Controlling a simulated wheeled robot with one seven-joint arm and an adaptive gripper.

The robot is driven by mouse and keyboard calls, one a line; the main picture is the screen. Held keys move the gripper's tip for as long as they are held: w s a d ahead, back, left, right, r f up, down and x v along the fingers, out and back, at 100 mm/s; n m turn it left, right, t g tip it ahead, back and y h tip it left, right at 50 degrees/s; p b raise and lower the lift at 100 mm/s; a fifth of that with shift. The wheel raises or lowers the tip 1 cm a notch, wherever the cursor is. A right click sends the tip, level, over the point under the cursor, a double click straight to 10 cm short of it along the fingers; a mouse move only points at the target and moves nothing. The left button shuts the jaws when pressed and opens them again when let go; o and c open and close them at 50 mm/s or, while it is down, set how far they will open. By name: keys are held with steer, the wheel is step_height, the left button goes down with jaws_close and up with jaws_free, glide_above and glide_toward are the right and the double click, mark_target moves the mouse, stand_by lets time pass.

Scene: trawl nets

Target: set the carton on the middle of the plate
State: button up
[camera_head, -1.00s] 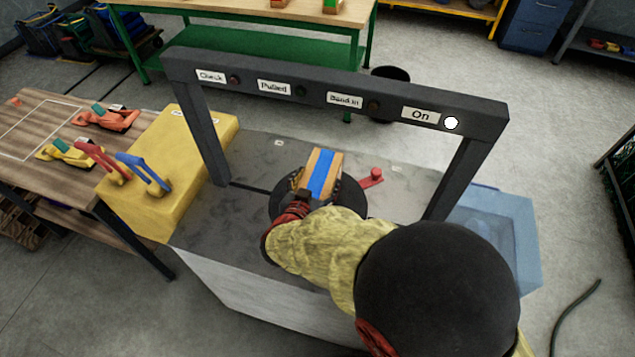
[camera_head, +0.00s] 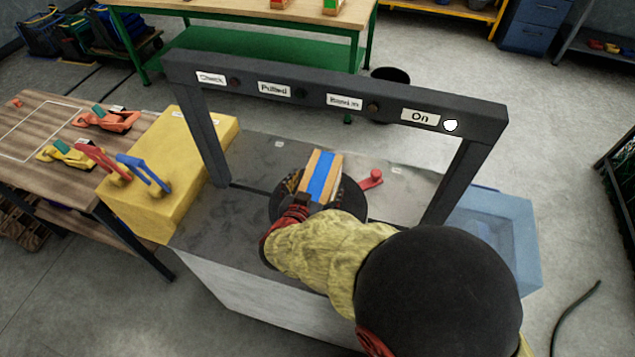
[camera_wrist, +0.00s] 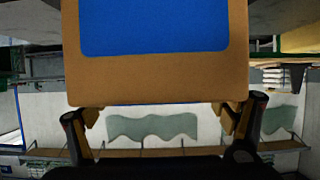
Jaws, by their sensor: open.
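The carton (camera_head: 322,172) is orange-brown with a blue stripe on top. It stands over the round dark plate (camera_head: 353,205) on the grey bench, and the carton and my arm hide part of the plate. I cannot tell how well it is centred. My gripper (camera_head: 300,203) is open at the carton's near end, mostly hidden by my arm in the head view. In the wrist view, the carton (camera_wrist: 155,80) fills the upper middle, and the two fingers of my gripper (camera_wrist: 163,118) stand apart near its lower edge. I cannot tell whether they touch it.
A dark frame (camera_head: 330,92) with labels and lamps spans the bench; the lamp by "On" is white. A red knob (camera_head: 372,178) is right of the plate. A yellow box (camera_head: 190,165) with red and blue levers stands left, a translucent blue bin (camera_head: 500,235) right.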

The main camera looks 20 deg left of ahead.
steer(key=p+v, duration=0.3)
steer(key=v, duration=0.8)
steer(key=shift+s, duration=0.2)
steer(key=shift+w+r, duration=0.1)
steer(key=shift+r, duration=0.05)
steer(key=w+r+y, duration=0.1)
steer(key=w+r, duration=0.1)
steer(key=w+r+g+y, duration=0.1)
steer(key=w+r, duration=0.1)
steer(key=shift+w+a+r, duration=0.15)
steer(key=w+d+r+g+y, duration=0.3)
steer(key=w+d+r, duration=0.1)
steer(key=d+r, duration=0.7)
steer(key=s+d+g+h, duration=0.1)
steer(key=s+d+h, duration=0.1)
steer(key=s+d, duration=0.3)
steer(key=s+d+r+g+h, duration=0.1)
steer(key=s+d, duration=0.5)
steer(key=d, duration=0.8)
steer(key=s+d+r+m+g+h, duration=0.1)
steer(key=s+d+h, duration=0.2)
steer(key=s+d, duration=0.3)
steer(key=d, duration=0.4)
steer(key=shift+d+g, duration=0.25)
steer(key=shift+g, duration=0.15)
